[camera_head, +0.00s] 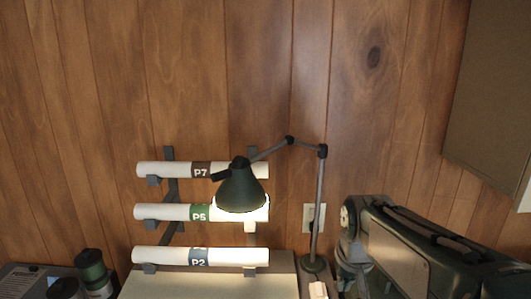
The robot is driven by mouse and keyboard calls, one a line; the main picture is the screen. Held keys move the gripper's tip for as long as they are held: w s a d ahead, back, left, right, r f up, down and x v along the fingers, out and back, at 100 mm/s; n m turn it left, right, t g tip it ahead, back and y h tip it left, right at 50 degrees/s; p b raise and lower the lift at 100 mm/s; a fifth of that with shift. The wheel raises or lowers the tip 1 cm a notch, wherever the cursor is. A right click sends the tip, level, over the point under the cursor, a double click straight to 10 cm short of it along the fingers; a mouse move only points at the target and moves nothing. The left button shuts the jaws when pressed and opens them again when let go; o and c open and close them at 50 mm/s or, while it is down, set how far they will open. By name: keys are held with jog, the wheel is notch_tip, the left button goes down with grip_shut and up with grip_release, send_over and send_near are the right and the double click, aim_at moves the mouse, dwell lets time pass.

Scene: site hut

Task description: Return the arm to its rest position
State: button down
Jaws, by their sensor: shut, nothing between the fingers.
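The task line names no other object.
A rack holds rolls P7 (177,170), P5 (165,212) and P2 (170,257) before a wood wall (220,70). A lit desk lamp (241,190) overlaps them. Dark cylinders (91,270) stand left.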

jog(key=s+t, duration=0.2)
jog(key=s, duration=1.3)
jog(key=shift+s+f+t, duration=0.2)
jog(key=shift+f+t, duration=0.1)
jog(key=shift+f, duration=0.1)
